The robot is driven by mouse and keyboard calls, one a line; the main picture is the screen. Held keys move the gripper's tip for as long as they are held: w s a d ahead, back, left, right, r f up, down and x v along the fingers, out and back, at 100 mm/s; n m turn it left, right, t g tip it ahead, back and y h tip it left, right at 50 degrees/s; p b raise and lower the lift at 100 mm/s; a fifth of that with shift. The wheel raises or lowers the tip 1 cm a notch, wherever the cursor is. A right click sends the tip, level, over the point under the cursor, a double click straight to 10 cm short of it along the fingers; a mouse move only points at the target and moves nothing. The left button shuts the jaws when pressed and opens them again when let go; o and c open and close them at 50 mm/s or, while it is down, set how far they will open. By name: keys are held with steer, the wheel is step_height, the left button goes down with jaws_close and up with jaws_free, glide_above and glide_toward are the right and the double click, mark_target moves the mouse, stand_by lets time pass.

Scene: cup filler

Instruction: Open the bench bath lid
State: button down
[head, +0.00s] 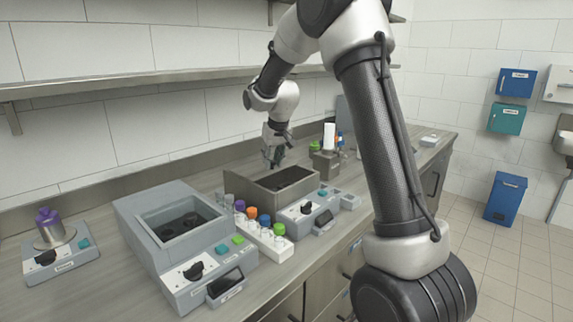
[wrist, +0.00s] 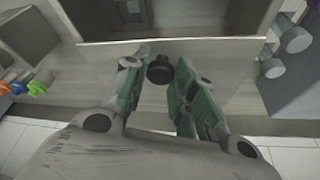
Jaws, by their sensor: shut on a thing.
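The bench bath (head: 255,193) is a grey box on the counter in the head view, in the middle of the bench. Its dark interior shows, so its top looks at least partly uncovered. In the wrist view a dark round knob (wrist: 160,69) sits between my fingertips, in front of a pale greyish panel that seems to be the lid (wrist: 105,50). My gripper (head: 272,158) is above the back left of the bath, shut on the knob. How far the lid is tilted is hard to tell.
A larger grey bath unit (head: 140,220) stands to the left. A rack of colour-capped tubes (head: 262,238) lies between the two units. A wall shelf (head: 120,81) runs behind. Bottles (head: 329,138) stand behind right.

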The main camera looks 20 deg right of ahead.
steer(key=shift+w+a, duration=0.2)
steer(key=shift+w, duration=0.35)
steer(key=shift+w+a, duration=0.2)
steer(key=shift+w, duration=0.3)
steer(key=c, duration=1.1)
jaws_free()
steer(key=shift+c, duration=0.2)
steer(key=v, duration=1.2)
steer(key=shift+s, duration=0.15)
